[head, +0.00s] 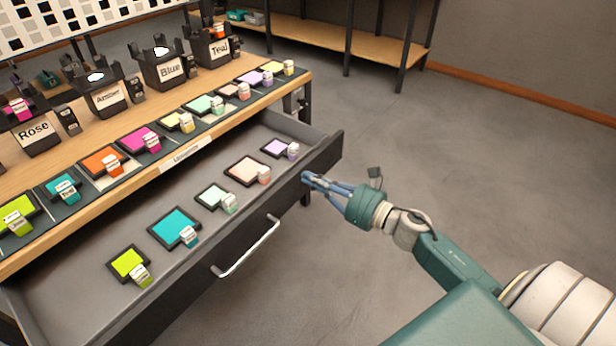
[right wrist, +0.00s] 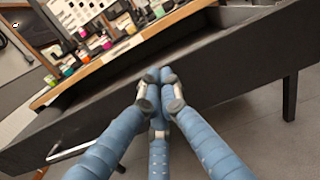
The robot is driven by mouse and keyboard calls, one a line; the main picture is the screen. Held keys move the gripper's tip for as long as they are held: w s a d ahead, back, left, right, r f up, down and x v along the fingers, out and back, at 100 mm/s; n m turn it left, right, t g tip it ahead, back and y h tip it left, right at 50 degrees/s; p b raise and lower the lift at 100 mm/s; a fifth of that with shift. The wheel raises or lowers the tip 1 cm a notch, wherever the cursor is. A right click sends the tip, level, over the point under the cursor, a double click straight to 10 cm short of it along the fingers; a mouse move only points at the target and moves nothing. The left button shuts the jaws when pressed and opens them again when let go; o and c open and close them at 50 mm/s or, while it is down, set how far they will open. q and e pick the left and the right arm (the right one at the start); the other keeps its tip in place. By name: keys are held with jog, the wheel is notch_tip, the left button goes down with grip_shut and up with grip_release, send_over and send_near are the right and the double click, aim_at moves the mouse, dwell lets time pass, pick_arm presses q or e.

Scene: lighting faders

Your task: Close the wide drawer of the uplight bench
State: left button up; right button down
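The wide drawer (head: 262,212) of the uplight bench (head: 176,158) is pulled out, with its dark front toward me. A pale bar handle (head: 248,247) sits on the middle of the front. Several framed colour gels with labelled tabs lie inside the drawer. My right gripper (head: 306,177) is at the right part of the drawer front, right of the handle. In the right wrist view its blue fingertips (right wrist: 160,78) are together, with nothing seen between them, close to the dark front (right wrist: 215,60); contact cannot be told. My left gripper is not in view.
Labelled dark stands such as Blue (head: 168,70) and Teal (head: 212,48) line the bench top behind a row of colour gels. A low wooden shelf (head: 335,38) stands at the back. The grey floor (head: 480,150) to the right is clear.

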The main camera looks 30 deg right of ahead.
jog(key=shift+w+a, duration=0.2)
jog(key=shift+w, duration=0.35)
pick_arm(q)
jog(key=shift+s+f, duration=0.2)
pick_arm(e)
jog(key=shift+w, duration=0.1)
